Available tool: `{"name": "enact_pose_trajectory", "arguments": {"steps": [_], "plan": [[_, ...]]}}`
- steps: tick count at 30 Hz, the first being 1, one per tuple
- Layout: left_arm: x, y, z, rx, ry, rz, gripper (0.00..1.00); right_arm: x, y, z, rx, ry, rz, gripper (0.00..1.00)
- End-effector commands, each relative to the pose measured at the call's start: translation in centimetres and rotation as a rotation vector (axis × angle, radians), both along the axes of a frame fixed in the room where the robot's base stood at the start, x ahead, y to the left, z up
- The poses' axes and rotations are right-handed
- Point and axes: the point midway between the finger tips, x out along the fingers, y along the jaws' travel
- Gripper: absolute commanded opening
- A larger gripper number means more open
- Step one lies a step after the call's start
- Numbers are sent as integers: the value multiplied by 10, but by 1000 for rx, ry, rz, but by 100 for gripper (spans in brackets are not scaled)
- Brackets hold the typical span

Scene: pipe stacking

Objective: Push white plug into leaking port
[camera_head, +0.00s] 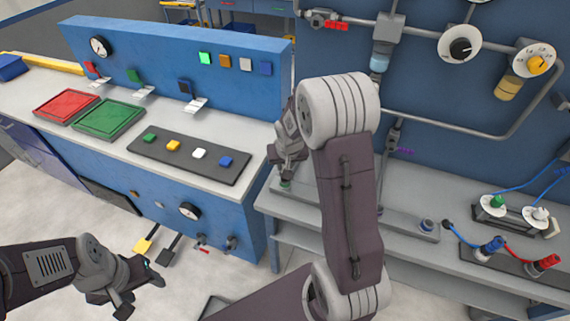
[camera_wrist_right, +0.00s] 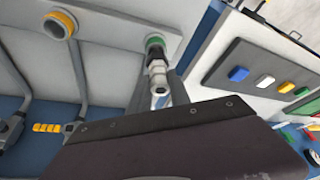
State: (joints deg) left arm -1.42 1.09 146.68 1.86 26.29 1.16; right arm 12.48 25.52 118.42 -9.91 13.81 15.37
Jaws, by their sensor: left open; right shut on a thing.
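My right gripper (camera_head: 288,172) is upright over a strip on the right bench, just above the green-ringed port (camera_head: 285,184). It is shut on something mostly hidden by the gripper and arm. In the right wrist view a pale grey fitting (camera_wrist_right: 158,76) stands in line with the green-ringed port (camera_wrist_right: 155,42); whether this is the white plug, and how deep it sits, I cannot tell. No leak is visible. A white-topped round fitting (camera_head: 540,214) sits in a holder at the right. My left gripper (camera_head: 142,290) is open and empty at the lower left, over the floor.
A yellow-ringed port (camera_wrist_right: 60,24) is on the same strip, and a blue-ringed port (camera_head: 427,226) lies to the right. Blue (camera_head: 491,246) and red (camera_head: 545,263) connectors with cables are at the far right. The left bench holds a dark panel (camera_head: 190,158) with coloured buttons.

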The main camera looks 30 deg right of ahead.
Motion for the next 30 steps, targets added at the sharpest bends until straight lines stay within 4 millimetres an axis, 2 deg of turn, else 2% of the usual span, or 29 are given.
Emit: {"name": "enact_pose_trajectory", "arguments": {"steps": [30], "plan": [[0,0,-17,0,0,0,56,0,0,-19,0,0,0,0]]}}
